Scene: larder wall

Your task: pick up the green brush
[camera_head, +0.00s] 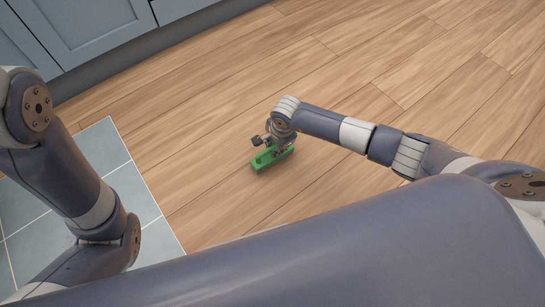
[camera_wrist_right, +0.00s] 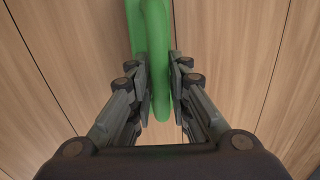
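The green brush (camera_head: 265,160) is low over the wooden floor in front of me, its long side slanting up to the right in the head view. I cannot tell whether it touches the floor. My right gripper (camera_head: 276,146) is right above it, pointing down. In the right wrist view the brush's green handle (camera_wrist_right: 157,55) runs between the two fingers of the right gripper (camera_wrist_right: 160,85). The finger pads are close against both its sides, with almost no gap. My left arm shows at the left, but its gripper is out of view.
Blue-grey cabinets (camera_head: 85,30) stand at the upper left. A pale blue-grey tiled patch (camera_head: 105,150) lies on the left, partly behind my left arm. The wooden floor (camera_head: 420,70) around the brush and to the right is clear.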

